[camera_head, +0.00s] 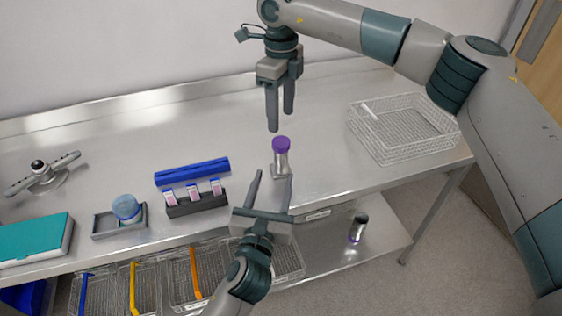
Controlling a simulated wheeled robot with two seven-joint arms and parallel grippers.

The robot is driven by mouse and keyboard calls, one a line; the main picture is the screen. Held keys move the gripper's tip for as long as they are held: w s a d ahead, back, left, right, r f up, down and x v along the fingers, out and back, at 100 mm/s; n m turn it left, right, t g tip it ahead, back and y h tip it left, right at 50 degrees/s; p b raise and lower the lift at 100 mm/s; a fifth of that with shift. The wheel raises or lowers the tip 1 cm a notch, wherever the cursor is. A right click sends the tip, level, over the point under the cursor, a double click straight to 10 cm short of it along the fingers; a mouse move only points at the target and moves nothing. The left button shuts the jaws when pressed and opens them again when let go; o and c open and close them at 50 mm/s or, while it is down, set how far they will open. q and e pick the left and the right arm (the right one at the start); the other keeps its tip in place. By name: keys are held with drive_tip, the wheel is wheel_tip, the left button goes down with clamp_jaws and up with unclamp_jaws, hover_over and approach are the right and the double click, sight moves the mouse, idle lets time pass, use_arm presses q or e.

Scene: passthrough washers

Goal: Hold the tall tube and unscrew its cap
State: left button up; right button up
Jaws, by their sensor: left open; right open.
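The tall tube (281,161) stands upright on the steel table, in what looks like a small metal holder. Its purple cap (281,143) is on top. My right gripper (280,122) is open, pointing down, with its fingertips a little above the cap and apart from it. My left gripper (273,180) is open at the front edge of the table, its fingers pointing at the tube's lower part. In this view the fingertips lie to either side of the tube's foot. I cannot tell whether they touch it.
A wire basket (432,147) stands on the right. Left of the tube are a dark rack (197,208) with small vials, a blue bar (192,172), a blue-lidded jar (126,207) in a tray and a teal-topped box (36,238). A shelf (335,252) with baskets lies below.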

sight(284, 142)
use_arm(q)
drive_tip(key=w+d, duration=0.1)
drive_tip(key=w, duration=0.9)
drive_tip(key=w+d, duration=0.1)
drive_tip(key=w, duration=0.4)
drive_tip(key=shift+d, duration=0.35)
clamp_jaws()
